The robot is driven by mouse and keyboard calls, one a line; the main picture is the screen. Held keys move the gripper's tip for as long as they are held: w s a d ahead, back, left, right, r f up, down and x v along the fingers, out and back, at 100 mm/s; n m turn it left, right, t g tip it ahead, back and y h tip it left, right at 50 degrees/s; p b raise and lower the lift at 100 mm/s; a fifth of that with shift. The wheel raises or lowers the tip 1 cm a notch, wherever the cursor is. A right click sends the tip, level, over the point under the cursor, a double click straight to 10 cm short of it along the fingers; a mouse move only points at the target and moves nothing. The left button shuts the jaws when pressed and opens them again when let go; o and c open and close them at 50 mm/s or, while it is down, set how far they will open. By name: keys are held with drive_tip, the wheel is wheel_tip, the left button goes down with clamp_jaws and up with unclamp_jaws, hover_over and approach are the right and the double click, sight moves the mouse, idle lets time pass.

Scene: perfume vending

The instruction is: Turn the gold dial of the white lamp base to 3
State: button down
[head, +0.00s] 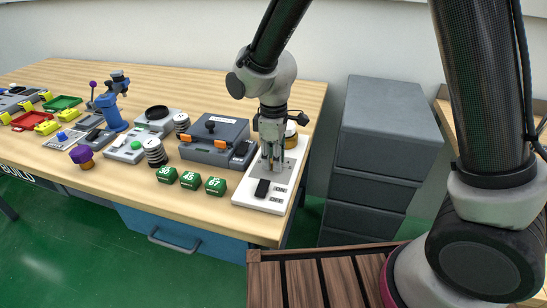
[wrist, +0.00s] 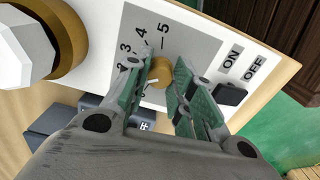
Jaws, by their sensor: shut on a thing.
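The white lamp base (head: 243,195) is a flat plate at the table's right end, and it also shows in the wrist view (wrist: 215,25). Its gold dial (wrist: 162,73) sits on a grey panel with the numbers 2, 3, 4 and 5 visible around it. My gripper (wrist: 165,78) is shut on the dial, with a finger on each side. A white pointer mark by the dial aims to the lower left, below the 2; the left finger partly covers this area. In the head view my gripper (head: 272,162) points down over the base and hides the dial.
A black switch (head: 262,188) marked ON and OFF is on the base. A gold ring with a white faceted top (wrist: 65,40) stands beside the panel. Green numbered blocks (head: 190,180) and a grey case (head: 213,140) are to the left. Grey drawers (head: 380,130) stand right.

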drive_tip(key=m, duration=0.4)
drive_tip(key=shift+m, duration=0.3)
drive_tip(key=m, duration=0.4)
drive_tip(key=shift+m, duration=0.3)
drive_tip(key=c, duration=1.2)
unclamp_jaws()
drive_tip(key=shift+o, duration=0.2)
wheel_tip(320, 180, up, 12)
